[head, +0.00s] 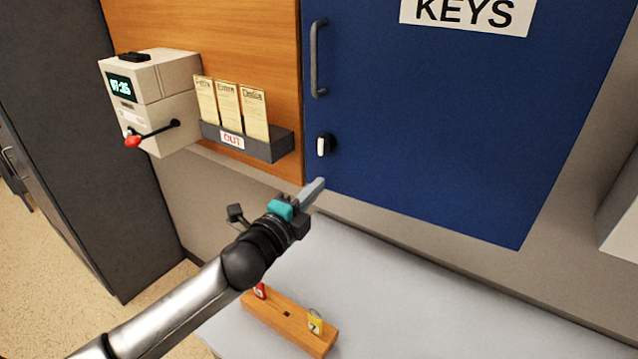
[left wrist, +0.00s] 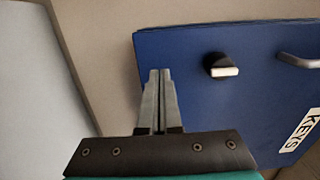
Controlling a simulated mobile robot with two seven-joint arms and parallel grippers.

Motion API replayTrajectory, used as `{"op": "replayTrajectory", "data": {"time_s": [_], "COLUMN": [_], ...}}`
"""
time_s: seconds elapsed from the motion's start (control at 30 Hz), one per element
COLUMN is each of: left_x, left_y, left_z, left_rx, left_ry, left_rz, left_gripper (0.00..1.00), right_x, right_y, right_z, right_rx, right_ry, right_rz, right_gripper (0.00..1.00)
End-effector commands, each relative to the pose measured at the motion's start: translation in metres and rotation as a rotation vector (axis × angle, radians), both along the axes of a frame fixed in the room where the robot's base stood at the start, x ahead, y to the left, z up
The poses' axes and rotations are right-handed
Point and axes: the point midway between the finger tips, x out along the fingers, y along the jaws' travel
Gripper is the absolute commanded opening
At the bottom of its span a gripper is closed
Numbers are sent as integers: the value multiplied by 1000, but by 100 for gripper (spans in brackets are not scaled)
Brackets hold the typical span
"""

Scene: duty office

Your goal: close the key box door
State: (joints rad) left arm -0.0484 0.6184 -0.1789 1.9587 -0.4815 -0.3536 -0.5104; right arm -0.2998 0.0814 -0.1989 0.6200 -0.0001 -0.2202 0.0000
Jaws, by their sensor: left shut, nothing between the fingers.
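The blue key box door (head: 430,120) fills the upper right of the head view, with a KEYS sign (head: 468,14), a grey bar handle (head: 318,58) and a black knob with a white lever (head: 325,145). No inside of the box shows, and I cannot tell whether the door sits fully flush. In the left wrist view the door (left wrist: 190,110) lies behind and right of the fingers, with its knob (left wrist: 221,68) to their right. My left gripper (head: 317,186) is shut and empty, near the door's lower left corner; I cannot tell whether it touches. My right gripper is out of view.
A time clock (head: 150,90) with a red-tipped lever and a rack (head: 250,142) of cards marked OUT are on the wall at left. A wooden block (head: 290,322) with red and yellow tags lies on the grey table (head: 430,310). The table's right part is clear.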

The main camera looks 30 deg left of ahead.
Motion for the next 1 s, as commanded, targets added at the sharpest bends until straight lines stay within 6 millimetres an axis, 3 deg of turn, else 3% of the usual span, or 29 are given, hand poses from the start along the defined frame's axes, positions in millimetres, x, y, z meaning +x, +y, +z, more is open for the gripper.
{"op": "replayTrajectory", "data": {"time_s": [0.2, 0.7, 1.0], "left_x": [15, 20, 51], "left_y": [-1, -1, -3], "left_z": [0, 0, 0], "left_rx": [0, 1, 3], "left_ry": [0, -1, -1], "left_rz": [0, -7, -90], "left_gripper": [0, 0, 0], "right_x": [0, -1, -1], "right_y": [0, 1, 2], "right_z": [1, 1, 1], "right_rx": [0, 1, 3], "right_ry": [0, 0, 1], "right_rz": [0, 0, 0], "right_gripper": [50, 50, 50]}}
